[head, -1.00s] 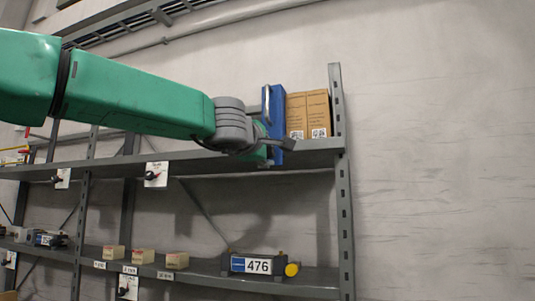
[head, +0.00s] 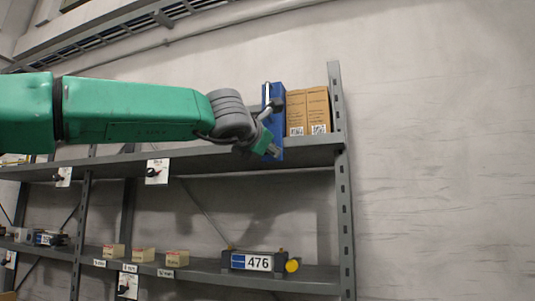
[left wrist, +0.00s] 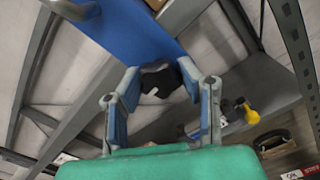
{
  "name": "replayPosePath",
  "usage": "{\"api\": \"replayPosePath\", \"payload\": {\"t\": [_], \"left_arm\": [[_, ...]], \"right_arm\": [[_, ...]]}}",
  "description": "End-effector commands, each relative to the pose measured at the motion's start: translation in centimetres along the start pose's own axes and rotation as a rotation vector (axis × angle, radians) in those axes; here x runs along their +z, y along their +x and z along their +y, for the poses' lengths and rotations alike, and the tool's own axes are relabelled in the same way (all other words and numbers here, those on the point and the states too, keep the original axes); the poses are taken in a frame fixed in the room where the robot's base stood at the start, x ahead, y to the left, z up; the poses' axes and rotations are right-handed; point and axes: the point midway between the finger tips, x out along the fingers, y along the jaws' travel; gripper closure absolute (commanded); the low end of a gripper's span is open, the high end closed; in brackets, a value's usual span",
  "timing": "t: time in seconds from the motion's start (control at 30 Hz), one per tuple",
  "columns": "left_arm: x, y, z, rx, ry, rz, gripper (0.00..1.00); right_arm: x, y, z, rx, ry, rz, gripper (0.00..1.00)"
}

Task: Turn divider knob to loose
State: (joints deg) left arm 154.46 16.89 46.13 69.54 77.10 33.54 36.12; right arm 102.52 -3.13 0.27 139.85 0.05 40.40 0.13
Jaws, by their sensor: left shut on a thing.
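The blue divider (head: 278,92) stands upright on the top shelf, left of the brown boxes. It also shows as a broad blue panel in the left wrist view (left wrist: 135,28). A black knob (left wrist: 155,84) with a small white mark sits at the panel's lower end. My left gripper (left wrist: 160,76) has its two fingers on either side of this knob and is shut on it. In the head view my left gripper (head: 270,130) is at the divider's front and covers part of it; the knob cannot be made out there. My right gripper is not in view.
Brown boxes (head: 307,112) stand right of the divider, beside the grey rack post (head: 342,190). White plates with black knobs (head: 157,172) hang on the shelf edges. The lower shelf holds a unit labelled 476 (head: 258,262) and small cream blocks (head: 143,255). The right side is bare wall.

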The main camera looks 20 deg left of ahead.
Motion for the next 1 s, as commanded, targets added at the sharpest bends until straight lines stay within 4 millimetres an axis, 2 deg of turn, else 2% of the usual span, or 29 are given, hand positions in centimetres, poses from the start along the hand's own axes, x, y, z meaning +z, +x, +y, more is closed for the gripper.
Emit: {"api": "replayPosePath", "payload": {"t": [0.03, 1.0], "left_arm": [[-0.6, 0.2, -0.5, -0.006, -0.044, 0.007, 0.97], [-0.8, 0.3, -1.1, -0.004, -0.963, 0.017, 0.97]], "right_arm": [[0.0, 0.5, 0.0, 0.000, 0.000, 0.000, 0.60], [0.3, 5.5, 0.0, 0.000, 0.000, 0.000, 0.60]]}}
